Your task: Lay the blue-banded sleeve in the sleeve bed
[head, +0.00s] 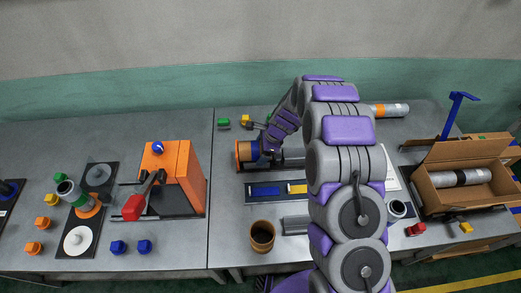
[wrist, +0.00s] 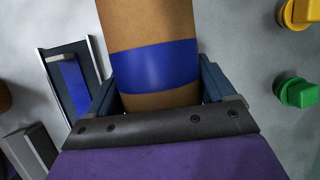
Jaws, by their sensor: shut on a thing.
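The blue-banded sleeve is a brown cardboard tube with a wide blue band (wrist: 155,66) in the wrist view. My gripper (wrist: 160,95) is shut on it, with one finger on each side near the band. In the head view my gripper (head: 262,150) is over the middle of the right-hand table, and the sleeve's brown end (head: 243,152) shows at its left. The sleeve looks roughly level. Just in front of it lies a dark tray (head: 254,191) with a blue and a yellow strip; it also shows in the wrist view (wrist: 88,60). I cannot tell which fixture is the sleeve bed.
A brown open tube (head: 262,238) stands upright in front, near a grey block (head: 295,225). An orange machine (head: 180,175) with a red-knobbed lever stands left. A cardboard box (head: 440,195) holding a roll is right. Green (head: 223,124) and yellow (head: 245,119) knobs lie behind.

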